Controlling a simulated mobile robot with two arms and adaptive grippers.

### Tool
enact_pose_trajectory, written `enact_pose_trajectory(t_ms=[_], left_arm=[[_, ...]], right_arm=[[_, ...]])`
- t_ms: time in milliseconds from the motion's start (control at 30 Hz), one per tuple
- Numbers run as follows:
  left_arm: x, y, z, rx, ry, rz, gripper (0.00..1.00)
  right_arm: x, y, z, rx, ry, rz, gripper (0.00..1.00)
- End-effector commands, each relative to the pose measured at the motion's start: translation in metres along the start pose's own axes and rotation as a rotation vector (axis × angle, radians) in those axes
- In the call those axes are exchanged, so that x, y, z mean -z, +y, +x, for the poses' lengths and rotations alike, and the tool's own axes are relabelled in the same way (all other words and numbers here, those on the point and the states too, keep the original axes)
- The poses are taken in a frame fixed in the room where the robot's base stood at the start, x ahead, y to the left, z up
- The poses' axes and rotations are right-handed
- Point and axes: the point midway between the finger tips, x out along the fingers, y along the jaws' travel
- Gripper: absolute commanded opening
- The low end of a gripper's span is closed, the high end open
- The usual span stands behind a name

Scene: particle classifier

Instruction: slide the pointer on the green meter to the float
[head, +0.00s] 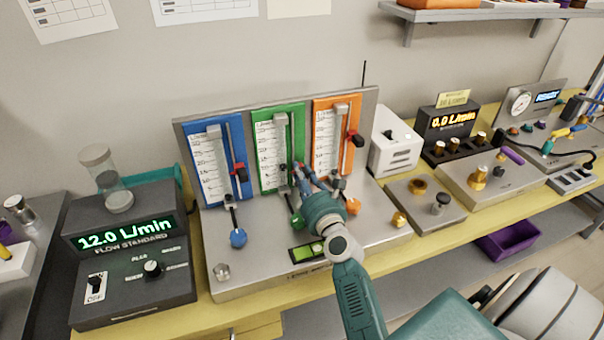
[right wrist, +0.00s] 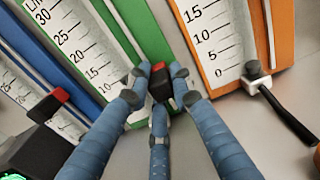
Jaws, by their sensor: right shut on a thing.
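The green meter (head: 264,152) stands between the blue meter (head: 197,165) and the orange meter (head: 330,140) on a grey metal stand. My right gripper (head: 298,170) is at the lower right edge of the green meter. In the right wrist view, its three blue fingers (right wrist: 160,78) close around the pointer (right wrist: 161,86), a small black block with a red tip. The pointer is mostly hidden by the fingers in the head view. My left gripper is not in view.
The neighbouring pointers, on the blue meter (head: 239,172) and orange meter (head: 355,139), stick out on both sides. Valve knobs, such as the blue knob (head: 238,238), stand below. A flow display (head: 125,235) reading 12.0 L/min is at left.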

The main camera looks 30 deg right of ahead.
Motion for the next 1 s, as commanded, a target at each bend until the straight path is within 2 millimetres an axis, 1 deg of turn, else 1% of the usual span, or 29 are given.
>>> enact_pose_trajectory(t_ms=[33, 100, 167, 400, 433, 467, 500, 833, 933, 1000], left_arm=[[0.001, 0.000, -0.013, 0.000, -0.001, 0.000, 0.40], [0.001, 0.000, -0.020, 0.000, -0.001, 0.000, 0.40], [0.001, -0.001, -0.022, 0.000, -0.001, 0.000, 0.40], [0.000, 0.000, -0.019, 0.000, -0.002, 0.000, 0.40], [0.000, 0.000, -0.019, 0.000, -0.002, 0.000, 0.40], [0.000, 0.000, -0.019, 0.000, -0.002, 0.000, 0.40], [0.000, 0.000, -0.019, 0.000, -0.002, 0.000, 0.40], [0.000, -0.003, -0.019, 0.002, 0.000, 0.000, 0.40], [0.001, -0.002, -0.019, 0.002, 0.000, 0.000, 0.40], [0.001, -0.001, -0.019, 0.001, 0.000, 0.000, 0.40]], right_arm=[[-0.016, -0.003, 0.001, 0.007, -0.008, -0.002, 0.00], [-0.023, -0.003, 0.001, 0.008, -0.008, 0.000, 0.00], [-0.025, -0.004, 0.001, 0.008, -0.008, -0.002, 0.00], [-0.021, -0.004, 0.000, 0.009, -0.007, -0.003, 0.00], [-0.021, -0.004, 0.000, 0.009, -0.007, -0.003, 0.23], [-0.021, -0.004, 0.000, 0.009, -0.007, -0.003, 0.29], [-0.021, -0.004, 0.000, 0.009, -0.007, -0.003, 0.37], [-0.020, -0.002, -0.002, 0.005, -0.005, -0.001, 0.38], [-0.018, -0.002, -0.011, 0.004, -0.003, -0.001, 0.38], [-0.018, -0.002, -0.022, 0.005, -0.003, 0.000, 0.38]])
